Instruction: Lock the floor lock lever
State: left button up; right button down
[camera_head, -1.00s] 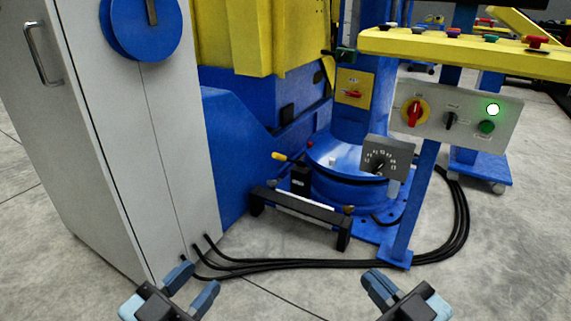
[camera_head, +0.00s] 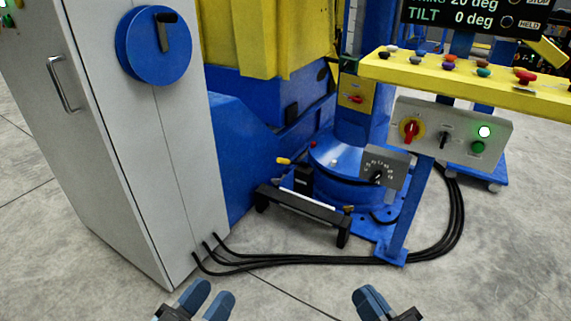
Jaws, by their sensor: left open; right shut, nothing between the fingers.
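A small lever with a yellow grip (camera_head: 284,161) sticks out to the left at the foot of the blue column, near a small black box (camera_head: 302,180). It looks like the floor lock lever, but I cannot read a label on it. My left gripper (camera_head: 211,289) is open and empty at the bottom edge, in front of the grey cabinet. My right gripper (camera_head: 368,291) is shut and empty at the bottom edge, right of centre. Both grippers are well apart from the lever. Only their finger ends show fully.
A low black bar frame (camera_head: 300,212) stands in front of the column base. Black cables (camera_head: 300,260) run across the floor. The grey cabinet (camera_head: 130,150) blocks the left. A yellow button console (camera_head: 465,80) and grey switch panel (camera_head: 455,128) stand at right.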

aim_at(281, 161)
jog(key=i+j, duration=0.25)
jog(key=i, duration=0.2)
jog(key=i+j+u, duration=0.1)
jog(key=i+j, duration=0.2)
jog(key=i, duration=0.15)
jog(key=i+j, duration=0.25)
jog(key=i, duration=0.2)
